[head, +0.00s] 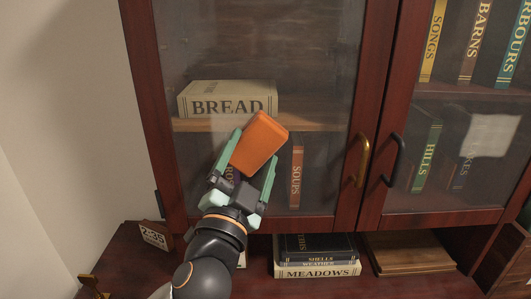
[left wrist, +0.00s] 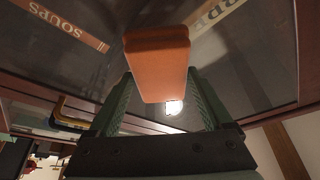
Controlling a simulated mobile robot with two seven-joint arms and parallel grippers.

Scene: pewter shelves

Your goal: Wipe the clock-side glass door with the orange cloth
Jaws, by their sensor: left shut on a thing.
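The orange cloth (head: 259,145), a thick folded pad, is held between the green fingers of my left gripper (head: 256,152). The cloth also shows in the left wrist view (left wrist: 158,62). The clock (head: 154,235) stands on the ledge at the lower left, so the clock-side glass door (head: 255,45) is the left one. It is closed, with a dark red frame and a brass handle (head: 363,160). The cloth is in front of the lower middle of its glass, close to it; I cannot tell whether they touch. My right gripper is not in view.
The right glass door (head: 455,100) is closed, with a black handle (head: 393,160) and a pale patch (head: 489,135) on it. Books, including BREAD (head: 228,103), show behind the glass. Below the doors lie stacked books (head: 317,270) and a wooden board (head: 408,254).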

